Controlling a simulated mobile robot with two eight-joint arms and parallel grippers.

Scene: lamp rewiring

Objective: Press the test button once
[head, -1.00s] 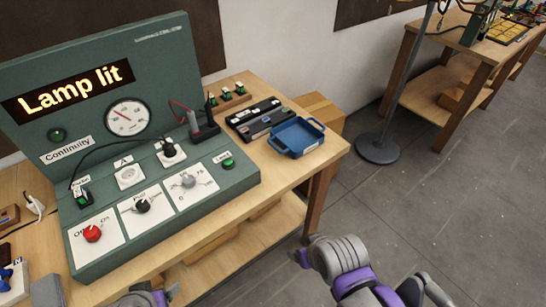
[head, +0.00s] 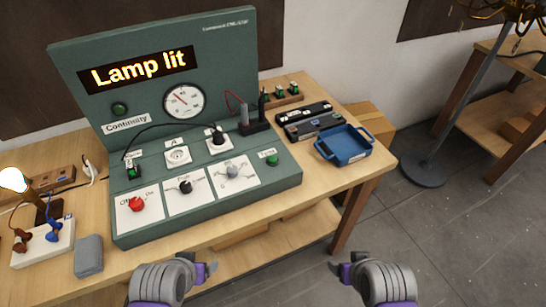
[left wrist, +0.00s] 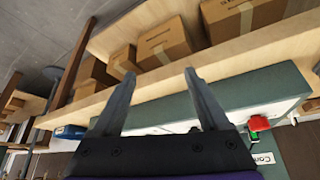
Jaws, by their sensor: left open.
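The green console (head: 285,185) stands on the wooden bench, and its display (head: 138,69) reads "Lamp lit". A green button (head: 271,159) sits at the right of its sloped face; its small label is too blurred to read. A green round indicator (head: 119,109) is above the "Continuity" label. A green switch (head: 133,172) is at the left of the face. My left gripper (head: 208,271) is open and empty in front of the bench, apart from the console; its spread fingers show in the left wrist view (left wrist: 158,78). My right gripper (head: 341,271) is farther right, touching nothing; its jaw opening is unclear.
A red knob (head: 136,204), a black knob (head: 185,187) and a grey knob (head: 233,171) lie along the console front. A blue tray (head: 343,160) is right of the console. A lit bulb (head: 14,180) stands at far left. Boxes (left wrist: 163,43) sit on the lower shelf.

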